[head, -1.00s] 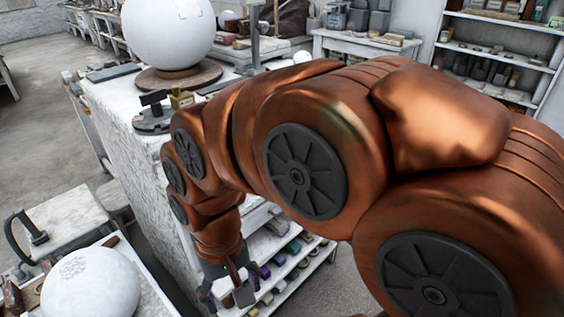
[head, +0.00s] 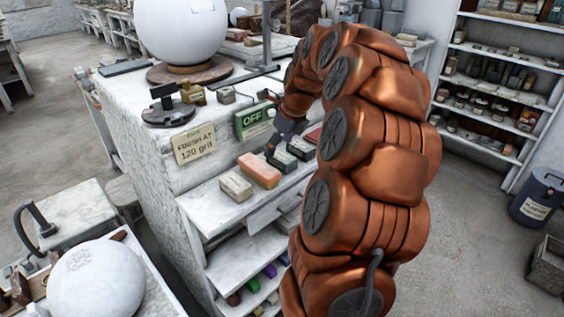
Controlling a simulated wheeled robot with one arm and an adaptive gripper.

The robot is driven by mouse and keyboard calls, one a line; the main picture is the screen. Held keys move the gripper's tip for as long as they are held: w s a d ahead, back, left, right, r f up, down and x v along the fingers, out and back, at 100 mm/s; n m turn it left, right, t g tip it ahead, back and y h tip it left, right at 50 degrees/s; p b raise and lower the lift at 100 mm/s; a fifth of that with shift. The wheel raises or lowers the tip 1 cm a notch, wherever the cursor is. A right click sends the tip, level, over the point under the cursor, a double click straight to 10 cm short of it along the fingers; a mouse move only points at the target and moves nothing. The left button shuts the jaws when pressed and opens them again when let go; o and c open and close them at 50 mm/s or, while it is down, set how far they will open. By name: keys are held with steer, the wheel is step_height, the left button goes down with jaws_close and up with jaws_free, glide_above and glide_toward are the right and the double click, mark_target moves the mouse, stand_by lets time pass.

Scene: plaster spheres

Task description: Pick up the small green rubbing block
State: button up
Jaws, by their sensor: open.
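My gripper (head: 277,141) is open and partly hidden by my own arm. It is above the upper shelf ledge (head: 205,208), close to two dark blocks with pale parts, a nearer one (head: 281,159) and a farther one (head: 300,148). I cannot tell whether it touches either of them, or whether either is green. On a lower shelf, a small green block (head: 253,286) lies among several coloured pieces, well below the gripper. I cannot tell which of these is the green rubbing block.
A beige block (head: 236,187) and an orange block (head: 261,170) also sit on the ledge. Behind it are a green OFF sign (head: 252,120) and a card (head: 195,145). A white sphere (head: 180,30) stands on top of the bench. Another sphere (head: 95,278) is at lower left.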

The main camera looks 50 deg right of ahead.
mark_target(283, 156)
steer(key=d+m, duration=0.1)
steer(key=d, duration=0.1)
steer(key=d+m, duration=0.1)
steer(key=shift+s+d+f, duration=0.15)
steer(key=shift+s+d, duration=0.05)
steer(key=shift+d, duration=0.2)
steer(key=shift+d+f+m, duration=0.15)
steer(key=shift+d+m, duration=0.05)
steer(key=shift+m, duration=0.1)
steer(key=shift+p+x, duration=0.3)
steer(key=shift+x, duration=0.85)
steer(key=shift+w+p+x, duration=0.15)
steer(key=shift+p+x, duration=0.35)
steer(key=shift+x, duration=0.8)
steer(key=shift+w+p+x, duration=0.1)
steer(key=shift+p+x, duration=0.35)
steer(key=shift+x, duration=0.85)
steer(key=shift+d, duration=0.1)
steer(key=shift+c, duration=0.3)
jaws_close()
